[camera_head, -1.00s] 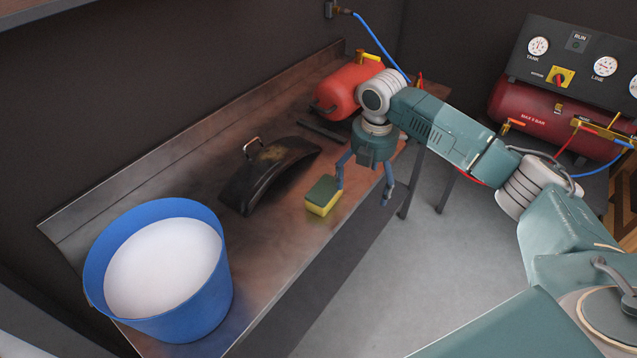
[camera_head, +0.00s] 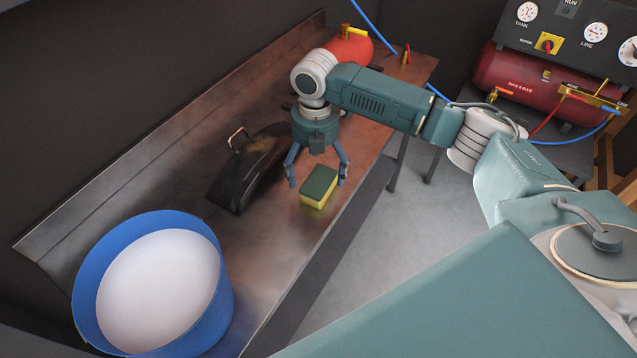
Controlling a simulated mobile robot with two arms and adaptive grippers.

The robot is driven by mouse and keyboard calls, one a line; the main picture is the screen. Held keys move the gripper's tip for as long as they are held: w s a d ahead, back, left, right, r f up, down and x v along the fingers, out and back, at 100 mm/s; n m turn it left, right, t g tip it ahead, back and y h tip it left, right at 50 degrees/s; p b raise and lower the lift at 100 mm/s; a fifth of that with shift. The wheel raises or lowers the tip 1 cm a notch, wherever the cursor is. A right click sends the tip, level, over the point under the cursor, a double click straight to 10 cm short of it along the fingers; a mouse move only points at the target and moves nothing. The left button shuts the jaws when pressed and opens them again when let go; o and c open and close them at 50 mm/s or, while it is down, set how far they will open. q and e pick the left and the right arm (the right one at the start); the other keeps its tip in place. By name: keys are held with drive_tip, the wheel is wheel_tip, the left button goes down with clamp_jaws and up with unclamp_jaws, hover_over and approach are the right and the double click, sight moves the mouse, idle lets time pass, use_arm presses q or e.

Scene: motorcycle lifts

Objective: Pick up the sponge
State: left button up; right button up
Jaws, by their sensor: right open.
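The sponge (camera_head: 318,187) is a small block with a dark green top and yellow sides. It lies on the metal bench (camera_head: 275,245) near its front edge. My right gripper (camera_head: 317,184) is open, pointing down, with its blue fingers spread to the left and right of the sponge in the picture. The fingers look higher than the bench and slightly behind the sponge; I cannot tell the exact gap. Nothing is between the fingers in their grasp. My left gripper is not in view.
A blue bucket (camera_head: 226,312) with white contents stands at the near left of the bench. A dark curved part with a handle (camera_head: 238,185) lies left of the gripper. A red tank (camera_head: 352,50) is at the far end. A compressor (camera_head: 510,80) stands at the right.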

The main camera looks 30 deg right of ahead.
sight(315, 177)
wheel_tip(315, 177, down, 4)
drive_tip(key=shift+s+a+r+p, duration=0.1)
drive_tip(key=shift+p, duration=0.45)
drive_tip(key=c, duration=0.9)
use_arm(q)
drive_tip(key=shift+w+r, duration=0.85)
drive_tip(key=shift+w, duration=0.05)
use_arm(e)
drive_tip(key=shift+r, duration=0.7)
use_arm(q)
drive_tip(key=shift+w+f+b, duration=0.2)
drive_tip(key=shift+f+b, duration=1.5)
use_arm(e)
drive_tip(key=shift+r, duration=9.3)
drive_tip(key=shift+o, duration=0.7)
